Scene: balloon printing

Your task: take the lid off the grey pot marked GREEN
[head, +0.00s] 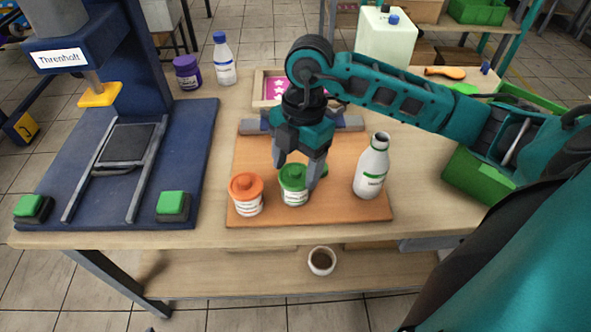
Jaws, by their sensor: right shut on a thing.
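The grey pot (295,198) with a pale label stands upright on the orange-brown board. Its green lid (292,177) sits on top; the label's print is too small to read. My right gripper (298,170) reaches down from above, with one grey finger on each side of the lid, shut on it. The fingers hide part of the lid's rim. I cannot see any gap between lid and pot. My left gripper is not in view.
A pot with an orange lid (246,194) stands close on the left, and a white bottle (372,167) on the right. A blue press (190,140) fills the left of the table. A green crate (478,177) is at the right. The board's (330,211) front strip is clear.

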